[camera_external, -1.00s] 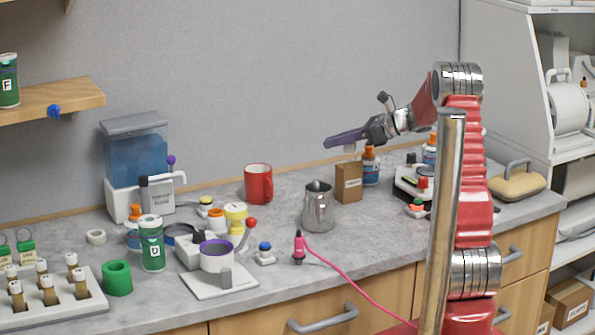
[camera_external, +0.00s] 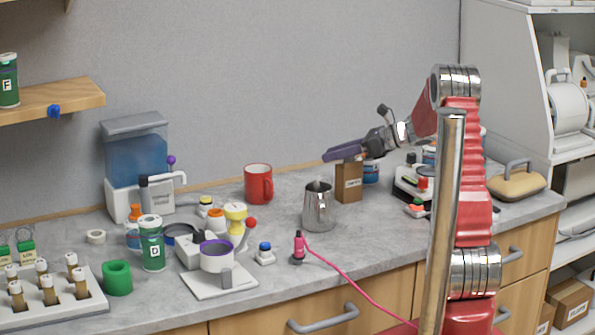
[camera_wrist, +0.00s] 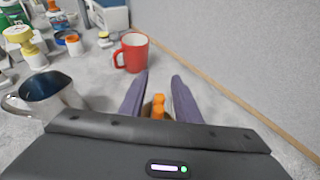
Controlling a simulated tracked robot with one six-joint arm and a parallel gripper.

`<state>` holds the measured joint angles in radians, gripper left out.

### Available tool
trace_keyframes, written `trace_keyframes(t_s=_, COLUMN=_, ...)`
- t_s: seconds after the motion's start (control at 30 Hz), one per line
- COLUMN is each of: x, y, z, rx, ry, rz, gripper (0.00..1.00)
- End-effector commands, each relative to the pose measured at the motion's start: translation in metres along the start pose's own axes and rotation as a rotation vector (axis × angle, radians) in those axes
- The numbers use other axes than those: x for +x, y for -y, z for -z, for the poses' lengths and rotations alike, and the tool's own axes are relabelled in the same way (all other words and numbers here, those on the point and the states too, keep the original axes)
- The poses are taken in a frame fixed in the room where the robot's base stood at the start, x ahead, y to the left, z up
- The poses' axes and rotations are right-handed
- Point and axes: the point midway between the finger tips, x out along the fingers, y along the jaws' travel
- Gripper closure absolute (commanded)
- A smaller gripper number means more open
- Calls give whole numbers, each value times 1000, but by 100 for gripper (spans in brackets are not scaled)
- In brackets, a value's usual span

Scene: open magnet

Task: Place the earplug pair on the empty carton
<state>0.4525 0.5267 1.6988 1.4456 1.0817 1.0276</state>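My gripper (camera_external: 343,151) reaches in from the right, its purple fingers pointing left and tilted slightly down. They are just above or at the top of the small brown carton (camera_external: 348,183); I cannot tell if they touch it.
A metal pitcher (camera_external: 319,207) stands just left of the carton, and a red mug (camera_external: 258,184) is farther left. A blue-labelled bottle (camera_external: 371,172) stands close behind the carton. A pink pen-like tool (camera_external: 298,246) with a cable is nearer the counter's front edge.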

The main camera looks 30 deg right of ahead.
Motion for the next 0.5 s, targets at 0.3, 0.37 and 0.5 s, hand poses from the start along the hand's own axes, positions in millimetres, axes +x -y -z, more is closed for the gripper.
trace_keyframes(t_s=0.3, x=-4, y=0, z=-2, rx=0, ry=0, rz=1, gripper=70)
trace_keyframes(t_s=0.37, x=-9, y=1, z=-2, rx=0, ry=1, rz=2, gripper=70)
trace_keyframes(t_s=0.5, x=-26, y=1, z=-2, rx=1, ry=1, rz=2, gripper=70)
